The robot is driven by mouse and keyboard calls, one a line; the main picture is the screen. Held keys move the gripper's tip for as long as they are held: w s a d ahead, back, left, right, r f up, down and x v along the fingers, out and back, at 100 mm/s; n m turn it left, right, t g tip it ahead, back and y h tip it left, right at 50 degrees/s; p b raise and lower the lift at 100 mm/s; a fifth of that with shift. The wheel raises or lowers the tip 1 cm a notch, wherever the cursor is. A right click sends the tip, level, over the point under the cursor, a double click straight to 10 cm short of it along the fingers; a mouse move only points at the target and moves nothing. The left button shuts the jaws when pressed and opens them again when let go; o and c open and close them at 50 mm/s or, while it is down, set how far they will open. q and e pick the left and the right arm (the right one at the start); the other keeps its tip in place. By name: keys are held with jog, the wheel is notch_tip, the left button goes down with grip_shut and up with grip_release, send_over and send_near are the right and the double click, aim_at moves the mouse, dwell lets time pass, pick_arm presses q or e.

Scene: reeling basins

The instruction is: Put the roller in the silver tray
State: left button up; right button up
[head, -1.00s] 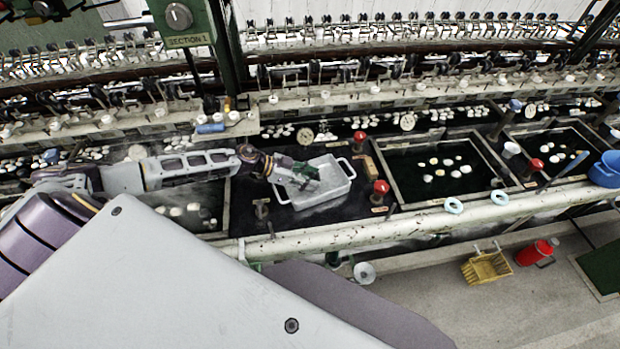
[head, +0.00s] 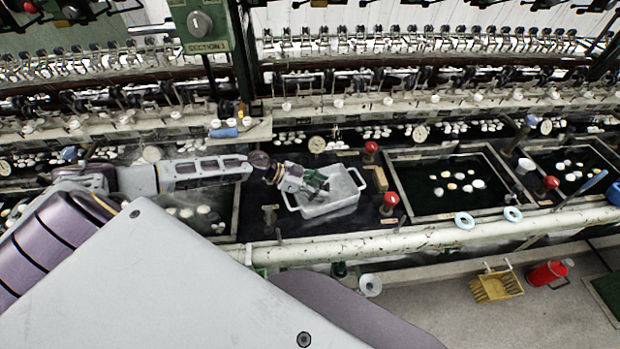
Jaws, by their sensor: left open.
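The silver tray (head: 338,207) is a pale grey rectangular pan with wire handles. It sits on the dark surface between two basins. My left gripper (head: 318,187) is open over the left part of the tray and hides some of its inside. I see nothing between its fingers, and whether it touches the tray I cannot tell. No roller can be made out with certainty; a small blue cylinder (head: 223,133) lies on the ledge behind my left arm. My right gripper is not in view.
Red-topped knobs (head: 389,200) and a brown block (head: 379,178) stand right of the tray. A dark basin (head: 440,206) with pale cocoons lies further right. A thick pale pipe (head: 400,241) runs along the front.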

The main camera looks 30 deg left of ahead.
pick_arm(q)
jog(key=shift+b+v, duration=0.3)
jog(key=shift+v, duration=3.75)
jog(key=shift+p+v, duration=0.4)
jog(key=shift+v, duration=1.55)
jog(key=shift+r, duration=0.15)
